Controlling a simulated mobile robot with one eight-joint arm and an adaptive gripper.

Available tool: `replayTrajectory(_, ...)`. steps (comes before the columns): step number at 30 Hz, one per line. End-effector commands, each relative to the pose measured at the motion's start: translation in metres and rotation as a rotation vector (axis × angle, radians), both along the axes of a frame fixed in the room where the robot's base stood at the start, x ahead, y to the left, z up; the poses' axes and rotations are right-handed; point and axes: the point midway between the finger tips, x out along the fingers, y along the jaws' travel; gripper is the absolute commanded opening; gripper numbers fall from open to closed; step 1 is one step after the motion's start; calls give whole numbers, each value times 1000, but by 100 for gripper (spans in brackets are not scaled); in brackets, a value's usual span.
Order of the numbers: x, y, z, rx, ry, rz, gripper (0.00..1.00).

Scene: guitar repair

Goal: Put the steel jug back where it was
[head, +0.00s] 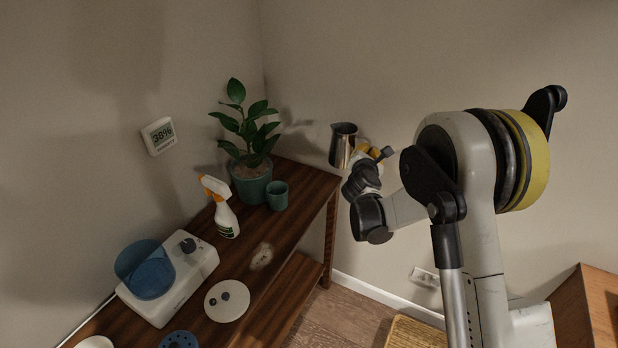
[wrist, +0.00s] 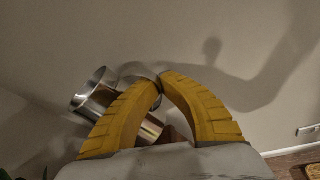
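The steel jug (head: 342,146) is in the air, off the right back corner of the wooden bench (head: 312,182), and looks close to upright in the head view. My gripper (head: 368,154) is at the jug's right side. In the wrist view the two yellow fingers of my gripper (wrist: 161,82) come together at their tips, and the steel jug (wrist: 98,98) shows behind and left of them. The fingers appear shut on the jug's handle side; they hide part of it, so the exact contact is not clear.
On the bench stand a potted plant (head: 252,185), a green cup (head: 277,195), a spray bottle (head: 226,215), a white device with a blue bowl (head: 148,270) and a round white lid (head: 227,301). A pale stain (head: 262,256) lies on bare wood. A wall display (head: 160,136) hangs left.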

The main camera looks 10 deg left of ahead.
Motion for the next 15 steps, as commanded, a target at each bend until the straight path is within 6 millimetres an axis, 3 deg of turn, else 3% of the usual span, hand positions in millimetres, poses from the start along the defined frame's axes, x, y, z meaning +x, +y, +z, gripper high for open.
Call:
replayTrajectory(5,8,21,-14,0,0,9,0)
replayTrajectory(15,12,96,-61,1,-1,8,0)
